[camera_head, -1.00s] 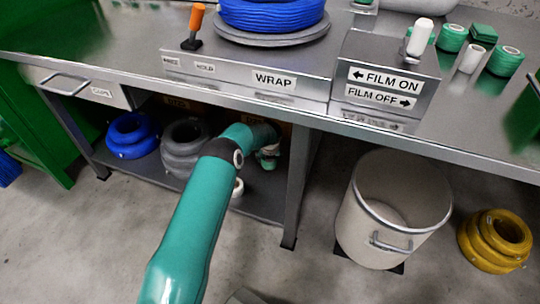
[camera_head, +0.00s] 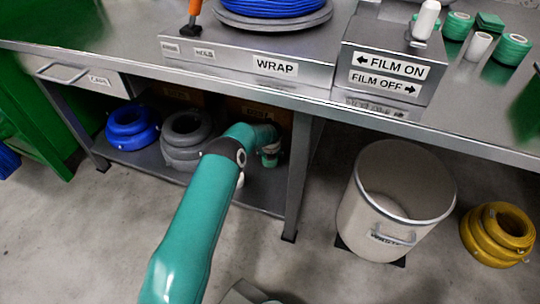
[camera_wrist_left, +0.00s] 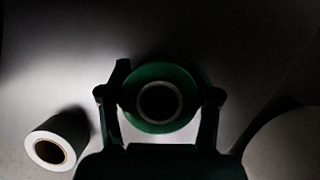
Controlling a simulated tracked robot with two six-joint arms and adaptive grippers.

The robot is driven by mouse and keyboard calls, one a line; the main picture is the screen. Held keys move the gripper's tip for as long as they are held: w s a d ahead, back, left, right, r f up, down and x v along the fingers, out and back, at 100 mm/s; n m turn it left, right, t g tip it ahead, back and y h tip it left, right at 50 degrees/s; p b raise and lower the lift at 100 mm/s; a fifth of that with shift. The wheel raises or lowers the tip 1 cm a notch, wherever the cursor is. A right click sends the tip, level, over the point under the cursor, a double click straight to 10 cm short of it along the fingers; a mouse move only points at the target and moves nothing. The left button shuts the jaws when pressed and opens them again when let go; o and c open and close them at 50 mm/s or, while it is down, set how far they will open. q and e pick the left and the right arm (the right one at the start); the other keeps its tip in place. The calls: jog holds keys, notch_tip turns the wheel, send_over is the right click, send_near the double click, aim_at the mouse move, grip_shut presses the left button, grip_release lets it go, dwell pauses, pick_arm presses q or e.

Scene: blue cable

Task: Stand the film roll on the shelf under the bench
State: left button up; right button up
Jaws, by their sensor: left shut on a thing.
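My left gripper (camera_wrist_left: 160,78) is shut on a green film roll (camera_wrist_left: 137,104). In the left wrist view the roll's round end and dark core face the camera, between the two fingers. In the head view my left arm reaches in under the bench (camera_head: 320,112), over the shelf (camera_head: 262,192). The gripper and roll there are small and mostly hidden by my wrist. I cannot tell whether the roll touches the shelf. My right gripper is not in view.
A white roll (camera_wrist_left: 48,151) is left of the gripper in the wrist view. A blue coil (camera_head: 130,128) and grey coils (camera_head: 184,140) sit on the shelf's left part. A bench leg (camera_head: 296,185) stands right of my arm. A bin (camera_head: 385,215) and yellow coils (camera_head: 497,232) stand on the floor.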

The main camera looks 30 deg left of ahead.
pick_arm(q)
jog(key=shift+f, duration=0.35)
jog(key=o, duration=1.4)
jog(key=shift+c, duration=0.2)
jog(key=shift+f, duration=0.1)
